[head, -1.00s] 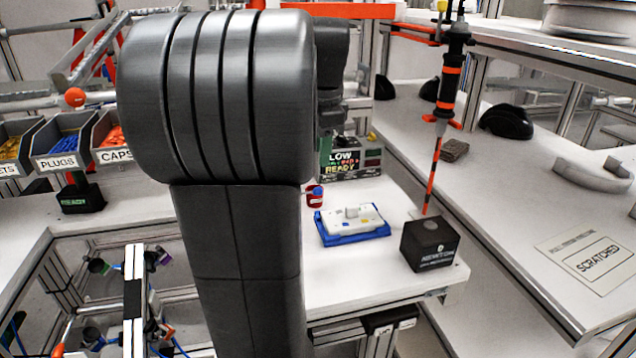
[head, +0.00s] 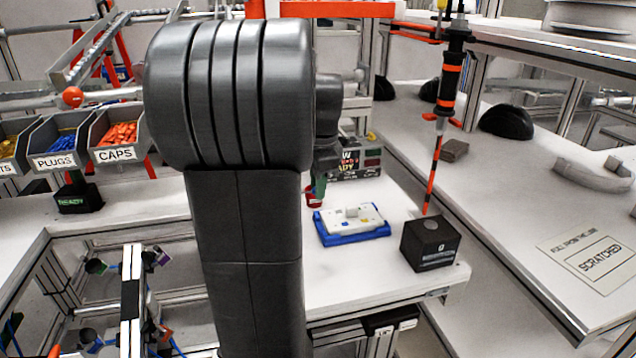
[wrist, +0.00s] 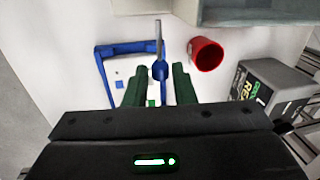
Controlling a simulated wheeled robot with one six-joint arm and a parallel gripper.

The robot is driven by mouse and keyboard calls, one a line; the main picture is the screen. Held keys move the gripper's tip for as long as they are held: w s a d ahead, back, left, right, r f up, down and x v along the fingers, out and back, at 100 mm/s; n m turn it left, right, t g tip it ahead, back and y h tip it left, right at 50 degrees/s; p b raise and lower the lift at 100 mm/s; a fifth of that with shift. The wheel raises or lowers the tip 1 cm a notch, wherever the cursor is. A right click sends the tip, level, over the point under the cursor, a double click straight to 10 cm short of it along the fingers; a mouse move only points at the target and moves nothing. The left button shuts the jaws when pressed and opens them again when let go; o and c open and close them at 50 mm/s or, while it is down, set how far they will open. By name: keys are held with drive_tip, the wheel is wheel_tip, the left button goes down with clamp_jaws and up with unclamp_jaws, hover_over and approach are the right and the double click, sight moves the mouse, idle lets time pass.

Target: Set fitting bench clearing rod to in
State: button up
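In the wrist view a slim grey rod with a blue collar (wrist: 159,69), likely the clearing rod, points up the picture between my fingers. Whether it is in or out cannot be told. My gripper (wrist: 158,78) has two green fingers spread apart, one on each side of the blue part, with gaps showing. In the head view my gripper (head: 319,186) is partly hidden behind my arm, above the fitting bench near its back. The rod cannot be made out there.
A red cup (wrist: 207,53) stands right of my fingers. A white plate on a blue tray (head: 352,238) and a black box (head: 430,244) sit on the bench. A display box (head: 362,160) stands behind. An orange-and-black tool (head: 447,85) hangs at the right.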

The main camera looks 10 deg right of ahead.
clamp_jaws()
drive_tip(key=shift+a, duration=0.1)
drive_tip(key=shift+a+p, duration=0.35)
drive_tip(key=shift+a, duration=1.15)
drive_tip(key=shift+o, duration=2.1)
unclamp_jaws()
drive_tip(key=shift+a, duration=0.1)
drive_tip(key=shift+r, duration=0.1)
wheel_tip(320, 180, up, 13)
drive_tip(key=s+p, duration=0.1)
drive_tip(key=s, duration=0.1)
drive_tip(key=shift+s+r, duration=0.15)
drive_tip(key=shift+r, duration=0.05)
drive_tip(key=shift+f, duration=0.1)
